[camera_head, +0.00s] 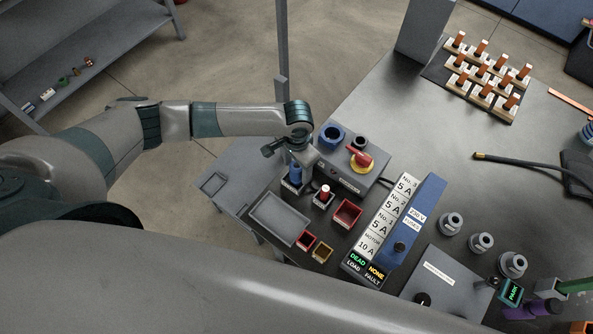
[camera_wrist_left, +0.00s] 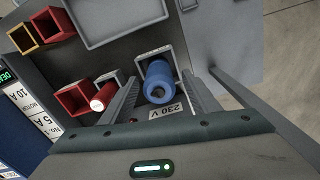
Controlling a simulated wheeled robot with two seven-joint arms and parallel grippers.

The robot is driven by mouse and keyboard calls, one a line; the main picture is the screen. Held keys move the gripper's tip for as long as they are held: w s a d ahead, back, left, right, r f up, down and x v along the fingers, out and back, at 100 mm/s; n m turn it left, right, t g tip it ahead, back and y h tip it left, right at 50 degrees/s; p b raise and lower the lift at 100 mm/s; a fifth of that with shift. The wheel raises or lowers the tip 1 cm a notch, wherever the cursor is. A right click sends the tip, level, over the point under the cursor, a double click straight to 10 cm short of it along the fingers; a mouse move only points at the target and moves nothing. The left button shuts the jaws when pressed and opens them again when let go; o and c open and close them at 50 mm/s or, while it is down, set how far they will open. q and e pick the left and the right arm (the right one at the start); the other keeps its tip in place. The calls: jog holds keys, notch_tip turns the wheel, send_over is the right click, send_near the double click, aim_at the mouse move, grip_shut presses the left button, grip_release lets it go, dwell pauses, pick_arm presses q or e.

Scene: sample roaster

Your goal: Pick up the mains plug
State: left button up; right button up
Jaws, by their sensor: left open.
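The mains plug looks to be the blue cylindrical plug (camera_head: 295,173), upright in a small grey holder (camera_head: 292,187) at the table's left end. In the left wrist view the blue plug (camera_wrist_left: 158,78) sits in its holder above a "230 V" label (camera_wrist_left: 165,111). My left gripper (camera_head: 299,157) is open and empty, close above the plug. In the left wrist view its two fingers (camera_wrist_left: 165,90) lie on either side of the plug; I cannot tell whether they touch it. My right gripper is not in view.
A grey box with a red switch (camera_head: 359,156) and blue socket (camera_head: 331,137) stands just behind the plug. A blue fuse panel (camera_head: 412,222) stands to the right.

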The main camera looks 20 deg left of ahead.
pick_arm(q)
jog(key=shift+f, duration=1.4)
jog(key=c, duration=1.3)
